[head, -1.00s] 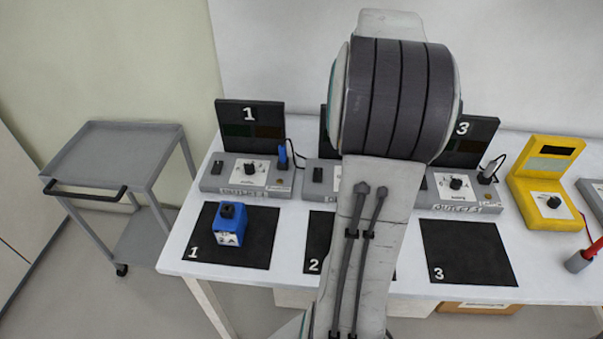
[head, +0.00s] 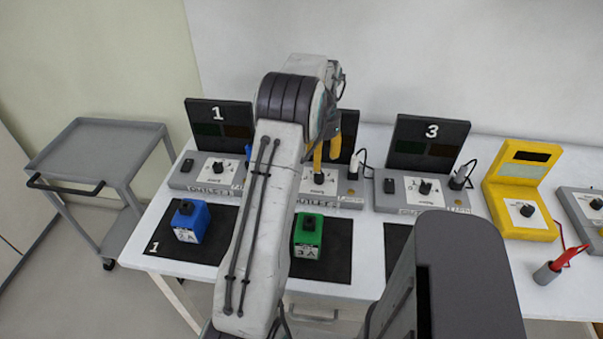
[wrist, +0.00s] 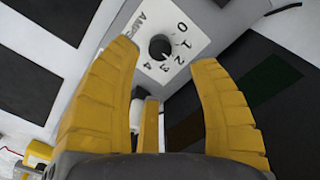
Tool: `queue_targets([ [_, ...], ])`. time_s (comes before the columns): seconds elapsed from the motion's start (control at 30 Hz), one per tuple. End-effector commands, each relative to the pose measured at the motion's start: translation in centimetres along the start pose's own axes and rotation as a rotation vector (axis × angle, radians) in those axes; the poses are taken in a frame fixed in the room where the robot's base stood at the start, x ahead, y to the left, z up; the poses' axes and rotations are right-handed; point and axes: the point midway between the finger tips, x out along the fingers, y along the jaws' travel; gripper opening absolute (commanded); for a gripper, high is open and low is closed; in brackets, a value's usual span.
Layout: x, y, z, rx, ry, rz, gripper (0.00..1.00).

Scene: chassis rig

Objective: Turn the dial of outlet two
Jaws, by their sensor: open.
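The dial of outlet two (head: 319,178) is a small black knob on a white plate. In the wrist view the dial (wrist: 160,47) sits beside a printed scale from 0 to 4 marked AMPS. My gripper (head: 327,161) has yellow fingers and points down at the outlet two box (head: 347,199). In the wrist view my gripper (wrist: 165,62) is open, with the dial between and just beyond its fingertips. I see no clear contact. The dial's pointer setting is too small to read. My arm hides part of outlet two's left side and panel.
Outlet one (head: 205,177) is to the left and outlet three (head: 425,193) to the right. A blue block (head: 190,222) and a green block (head: 307,237) stand on black mats in front. A white plug (head: 354,163) rises right of the dial. A yellow meter (head: 521,200) stands further right.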

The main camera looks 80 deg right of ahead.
Motion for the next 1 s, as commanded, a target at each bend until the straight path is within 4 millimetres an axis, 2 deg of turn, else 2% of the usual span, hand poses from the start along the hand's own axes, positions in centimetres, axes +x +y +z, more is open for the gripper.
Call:
queue_targets([
  [0.4, 4.8, 0.2, -0.1, 0.006, -0.004, 0.002, 0.55],
  [0.6, 6.5, 0.2, -0.1, 0.005, -0.002, 0.001, 0.55],
  [1.0, 7.2, 0.1, -0.1, 0.005, 0.0, 0.0, 0.55],
])
